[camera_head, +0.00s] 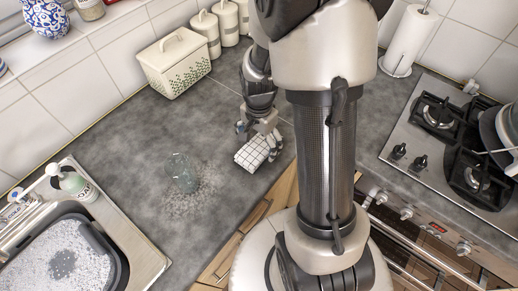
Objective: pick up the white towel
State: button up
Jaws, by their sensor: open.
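The white towel (252,154) has a dark grid pattern and lies in a small folded bundle on the grey worktop, near its front edge. My gripper (258,136) points down at the towel's upper right side, with fingers on either side of it. The jaws are open. Part of the towel is hidden by the fingers, and I cannot tell whether they touch it.
A clear glass (183,172) stands left of the towel on a wet-looking patch. A cream bread bin (174,63) and canisters (207,32) stand behind. A soapy sink (62,262) is at lower left, a gas hob (455,140) at right. The worktop's left middle is clear.

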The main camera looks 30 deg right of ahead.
aim_at(259, 145)
jog(key=c, duration=1.1)
jog(key=shift+r, duration=0.15)
jog(key=shift+c, duration=0.2)
notch_tip(259, 145, up, 20)
jog(key=p, duration=0.6)
jog(key=o, duration=0.5)
jog(key=c, duration=0.4)
